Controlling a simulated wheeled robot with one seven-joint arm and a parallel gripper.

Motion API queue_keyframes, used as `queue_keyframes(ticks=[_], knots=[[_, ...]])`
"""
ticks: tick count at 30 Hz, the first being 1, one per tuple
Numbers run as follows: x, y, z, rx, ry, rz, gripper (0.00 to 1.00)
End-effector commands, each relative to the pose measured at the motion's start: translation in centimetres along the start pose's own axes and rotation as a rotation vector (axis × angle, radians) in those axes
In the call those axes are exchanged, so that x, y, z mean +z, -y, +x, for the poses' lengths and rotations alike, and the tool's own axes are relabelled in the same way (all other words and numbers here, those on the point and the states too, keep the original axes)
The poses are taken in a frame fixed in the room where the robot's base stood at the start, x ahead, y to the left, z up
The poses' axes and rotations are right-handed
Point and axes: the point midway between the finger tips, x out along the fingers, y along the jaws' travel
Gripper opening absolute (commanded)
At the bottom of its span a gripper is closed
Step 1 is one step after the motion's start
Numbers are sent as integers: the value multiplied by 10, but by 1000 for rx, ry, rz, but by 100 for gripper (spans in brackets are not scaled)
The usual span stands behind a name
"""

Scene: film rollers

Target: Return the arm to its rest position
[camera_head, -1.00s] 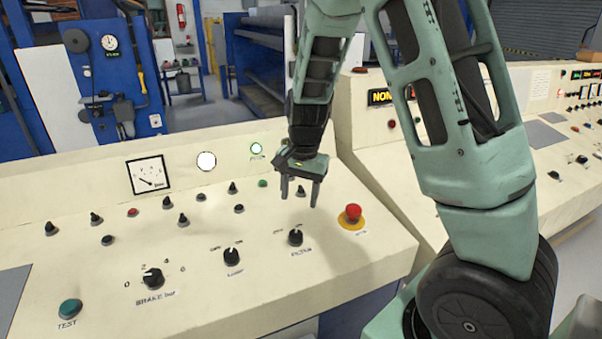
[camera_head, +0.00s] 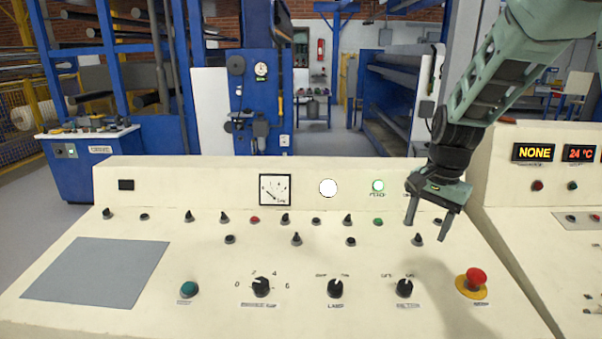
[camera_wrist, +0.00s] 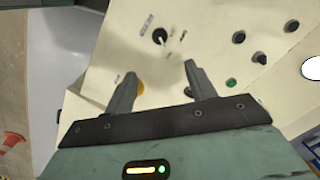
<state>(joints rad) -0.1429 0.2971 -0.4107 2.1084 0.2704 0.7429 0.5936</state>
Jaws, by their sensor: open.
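My green arm comes in from the upper right in the head view. My gripper (camera_head: 430,222) is open and empty, with its fingers pointing down above the right part of the cream control panel (camera_head: 130,205). In the wrist view my gripper's two fingers (camera_wrist: 157,90) are spread apart with nothing between them. A black selector knob (camera_wrist: 160,36) shows beyond the fingers. The left finger partly hides a yellow part of the panel. I cannot tell for certain whether the fingertips clear the small switches behind them.
A red emergency button (camera_head: 476,278) stands right of my gripper. Knobs (camera_head: 404,288) and several small switches cover the panel. A second console (camera_head: 530,200) with lit displays stands at the right. Blue machinery (camera_head: 262,100) stands behind.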

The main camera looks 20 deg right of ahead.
Motion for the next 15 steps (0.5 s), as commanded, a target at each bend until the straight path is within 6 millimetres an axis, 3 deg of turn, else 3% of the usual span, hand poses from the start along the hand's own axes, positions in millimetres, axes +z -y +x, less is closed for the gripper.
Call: queue_keyframes(ticks=[2,5,8,10,15], knots=[[6,2,0,-2,5,-24,55],[37,11,0,-9,27,-142,55],[95,21,-1,-20,58,-369,55],[145,22,-3,-28,78,-576,55],[256,-6,-8,-29,93,-1114,55]])
